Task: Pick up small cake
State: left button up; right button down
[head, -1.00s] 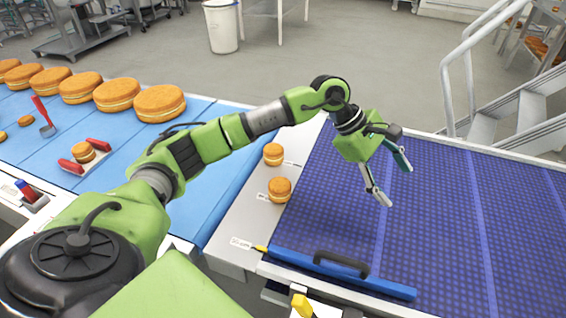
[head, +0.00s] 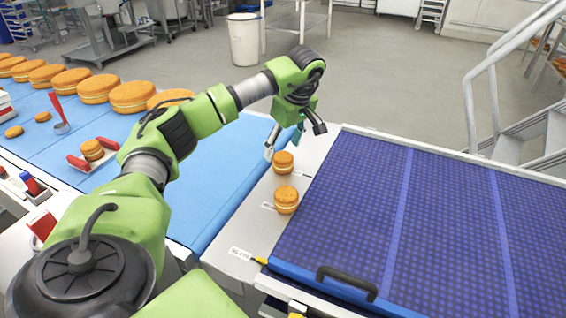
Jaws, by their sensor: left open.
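Two small cakes, each with a pale filling between orange-brown layers, stand on the white strip between the blue belt and the blue mesh surface. The farther small cake (head: 283,163) is just below my left gripper (head: 283,147) in the head view. The nearer small cake (head: 286,200) sits closer to me, beside a small label. My left gripper is open and empty, fingers pointing down, apart from the cakes as far as I can tell. Another small cake (head: 92,150) sits between red pads on the belt at left. My right gripper is not in view.
Several large cakes (head: 132,96) line the far side of the blue belt (head: 205,190). A red-handled tool (head: 58,112) lies on it. The blue mesh surface (head: 440,220) at right is empty, with a dark handle (head: 346,282) on its front edge. Metal stairs (head: 500,95) stand behind.

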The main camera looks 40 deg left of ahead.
aim_at(284, 157)
pick_arm(q)
jog(key=shift+w+d+p+x, duration=0.1)
jog(key=shift+d+p+x, duration=0.1)
jog(key=shift+x, duration=0.75)
jog(key=shift+w+d+p+x, duration=0.1)
jog(key=shift+p+x, duration=0.15)
jog(key=shift+x, duration=0.7)
jog(key=shift+w+d+p+x, duration=0.1)
jog(key=shift+d+p+x, duration=0.1)
jog(key=shift+x, duration=0.75)
jog(key=c, duration=0.8)
